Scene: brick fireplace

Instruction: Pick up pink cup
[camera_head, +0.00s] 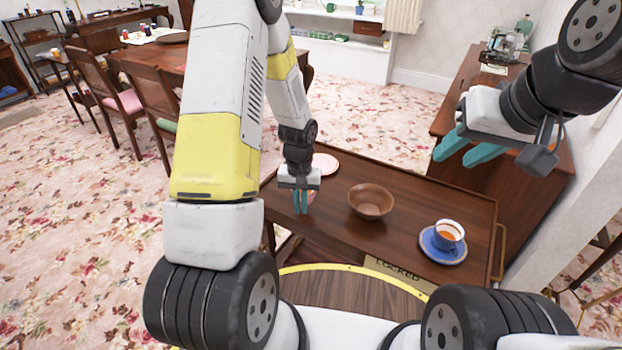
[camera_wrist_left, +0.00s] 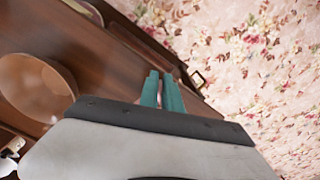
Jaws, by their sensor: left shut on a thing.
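My left gripper (camera_head: 301,201) points down at the left end of the brown table, with its teal fingers close together. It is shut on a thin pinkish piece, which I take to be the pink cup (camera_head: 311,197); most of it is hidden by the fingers. In the left wrist view the left fingers (camera_wrist_left: 162,92) are nearly together with a pinkish sliver between them. My right gripper (camera_head: 467,149) is open and empty, raised at the right.
A brown bowl (camera_head: 371,201) stands mid-table, right of my left gripper. A cup (camera_head: 447,235) with orange contents sits on a blue saucer (camera_head: 442,257) at the right end. The table (camera_head: 420,195) has bare wood between them. Chairs (camera_head: 105,95) and a wooden cabinet (camera_head: 465,110) stand beyond.

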